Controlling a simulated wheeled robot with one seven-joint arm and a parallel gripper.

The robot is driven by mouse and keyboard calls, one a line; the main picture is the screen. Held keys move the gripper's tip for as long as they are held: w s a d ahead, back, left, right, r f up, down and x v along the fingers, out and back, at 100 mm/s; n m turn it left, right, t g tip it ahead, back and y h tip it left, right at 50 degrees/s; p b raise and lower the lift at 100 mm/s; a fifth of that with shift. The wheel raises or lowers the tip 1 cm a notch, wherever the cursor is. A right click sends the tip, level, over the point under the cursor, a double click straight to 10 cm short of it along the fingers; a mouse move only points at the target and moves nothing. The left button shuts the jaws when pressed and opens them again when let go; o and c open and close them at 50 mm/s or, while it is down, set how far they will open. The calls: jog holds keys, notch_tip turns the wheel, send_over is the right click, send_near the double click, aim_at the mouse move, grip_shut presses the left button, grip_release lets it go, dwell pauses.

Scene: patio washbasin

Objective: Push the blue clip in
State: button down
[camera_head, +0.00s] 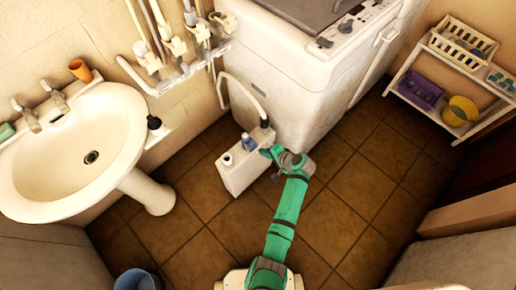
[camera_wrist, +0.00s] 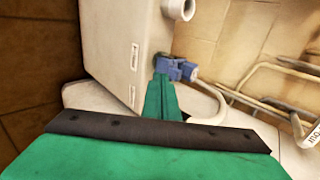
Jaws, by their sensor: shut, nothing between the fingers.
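The blue clip (camera_head: 249,142) is on the top of a white box (camera_head: 236,178) on the floor, near the base of a white hose. In the wrist view the blue clip (camera_wrist: 178,69) sits at the edge of the white box (camera_wrist: 120,45), where the white hose (camera_wrist: 205,112) ends. My gripper (camera_head: 267,152) is beside the box's top right side. In the wrist view my green gripper (camera_wrist: 162,76) is shut and empty, its tip right at the clip; I cannot tell whether they touch. The fingers hide part of the clip's lower left.
A white washing machine (camera_head: 290,75) stands close behind the box. Wall pipes and taps (camera_head: 160,40) and a washbasin (camera_head: 75,150) are on the left. A blue bucket (camera_head: 137,280) is at the bottom. A shelf (camera_head: 425,100) stands at right. Tiled floor around is free.

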jog(key=v, duration=1)
jog(key=shift+d, duration=0.1)
